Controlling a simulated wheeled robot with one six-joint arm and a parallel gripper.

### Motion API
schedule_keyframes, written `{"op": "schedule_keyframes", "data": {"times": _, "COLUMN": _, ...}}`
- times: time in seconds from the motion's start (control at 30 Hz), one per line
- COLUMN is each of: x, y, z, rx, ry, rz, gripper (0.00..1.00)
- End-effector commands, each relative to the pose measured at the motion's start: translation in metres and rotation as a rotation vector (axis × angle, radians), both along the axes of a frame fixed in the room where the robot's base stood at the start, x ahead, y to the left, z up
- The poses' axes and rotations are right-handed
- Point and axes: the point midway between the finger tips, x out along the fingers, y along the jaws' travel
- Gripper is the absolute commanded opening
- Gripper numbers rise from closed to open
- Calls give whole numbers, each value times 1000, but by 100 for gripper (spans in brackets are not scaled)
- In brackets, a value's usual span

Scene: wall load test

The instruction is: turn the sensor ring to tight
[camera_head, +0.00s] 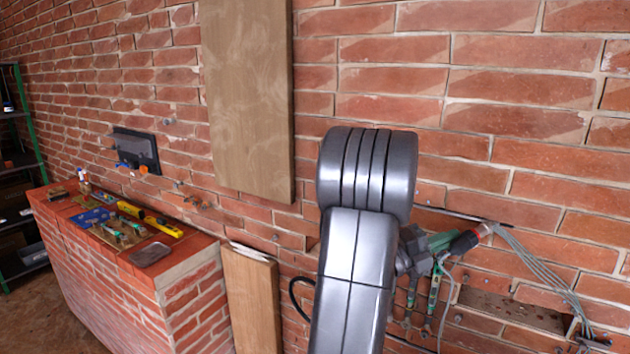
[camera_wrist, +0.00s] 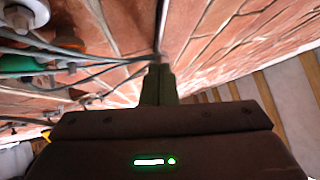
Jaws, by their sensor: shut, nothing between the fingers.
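My gripper (camera_wrist: 160,70) shows in the wrist view with its two dark green fingers together and nothing between them. The fingertips are close to the brick wall, near a thin dark rod or cable. In the head view my grey arm covers much of the area around the gripper. Just right of the arm is a red and black cylindrical part (camera_head: 465,242) with a pale end and grey cables. It may be the sensor with its ring, but I cannot tell. The ring's marking is not readable.
Grey cables (camera_head: 548,272) run down the wall at the right, beside a recess (camera_head: 515,310). Tools hang below my wrist. A wooden board (camera_head: 247,95) stands against the wall left of my arm. A brick counter (camera_head: 185,262) with several tools stands further left.

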Motion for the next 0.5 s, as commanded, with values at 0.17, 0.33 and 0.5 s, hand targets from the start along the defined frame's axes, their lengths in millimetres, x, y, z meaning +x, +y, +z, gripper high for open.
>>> {"op": "schedule_keyframes", "data": {"times": 0.17, "x": -1, "y": 0, "z": 4, "rx": 1, "ry": -1, "rz": -3, "gripper": 0}}
{"op": "schedule_keyframes", "data": {"times": 0.33, "x": -2, "y": 1, "z": 6, "rx": 0, "ry": 0, "rz": -3, "gripper": 0}}
{"op": "schedule_keyframes", "data": {"times": 0.5, "x": -2, "y": 1, "z": 9, "rx": 0, "ry": 0, "rz": -3, "gripper": 0}}
